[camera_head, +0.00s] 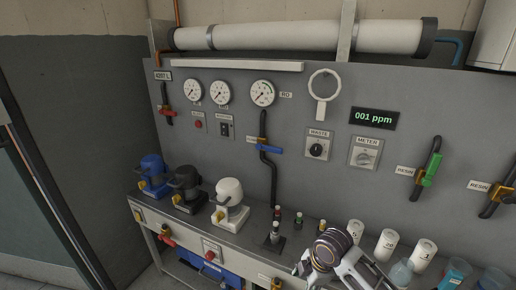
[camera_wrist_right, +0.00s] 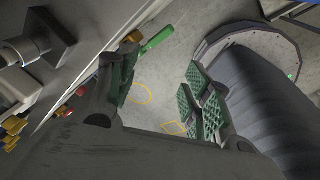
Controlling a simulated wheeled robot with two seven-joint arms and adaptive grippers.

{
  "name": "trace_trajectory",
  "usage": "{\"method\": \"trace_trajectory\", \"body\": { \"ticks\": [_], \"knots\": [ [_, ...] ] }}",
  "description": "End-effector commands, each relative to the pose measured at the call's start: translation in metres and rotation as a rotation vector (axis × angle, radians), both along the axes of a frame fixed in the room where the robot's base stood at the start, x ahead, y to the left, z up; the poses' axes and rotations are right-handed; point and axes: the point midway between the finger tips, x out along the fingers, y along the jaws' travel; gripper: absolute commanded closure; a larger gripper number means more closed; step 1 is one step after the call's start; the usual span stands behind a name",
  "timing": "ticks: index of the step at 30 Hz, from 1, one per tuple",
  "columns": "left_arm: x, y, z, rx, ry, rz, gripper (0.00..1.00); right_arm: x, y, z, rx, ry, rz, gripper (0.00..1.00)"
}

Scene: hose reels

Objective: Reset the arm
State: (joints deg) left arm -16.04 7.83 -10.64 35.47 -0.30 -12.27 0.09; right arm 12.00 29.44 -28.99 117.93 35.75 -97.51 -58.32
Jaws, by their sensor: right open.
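My right gripper (camera_wrist_right: 165,90) shows in the right wrist view. Its two fingers with green ribbed pads are spread apart, and nothing is between them. Beyond them is grey floor. In the head view a silver and dark part of my arm (camera_head: 335,250) rises from the bottom edge, in front of the bench. No gripper fingers can be made out there. My left gripper is in neither view.
A grey panel (camera_head: 300,150) carries gauges, a "001 ppm" display (camera_head: 374,118), knobs and valve levers. Blue (camera_head: 153,175), black (camera_head: 187,190) and white (camera_head: 230,203) units stand on its ledge. White numbered cylinders (camera_head: 383,245) stand near my arm. Floor (camera_wrist_right: 160,75) shows below the gripper.

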Motion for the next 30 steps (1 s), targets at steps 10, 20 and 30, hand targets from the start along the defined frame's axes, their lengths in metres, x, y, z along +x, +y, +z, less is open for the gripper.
{"method": "trace_trajectory", "body": {
  "ticks": [10, 20, 30],
  "knots": [
    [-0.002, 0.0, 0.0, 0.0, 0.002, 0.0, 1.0, -0.027, 0.011, -0.009, 0.081, 0.006, -0.259, 0.51],
    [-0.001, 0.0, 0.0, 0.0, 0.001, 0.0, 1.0, -0.051, 0.008, -0.014, 0.15, 0.017, -0.531, 0.51],
    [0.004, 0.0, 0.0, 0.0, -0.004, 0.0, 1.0, -0.077, -0.008, -0.019, 0.203, 0.034, -0.833, 0.51]
  ]
}}
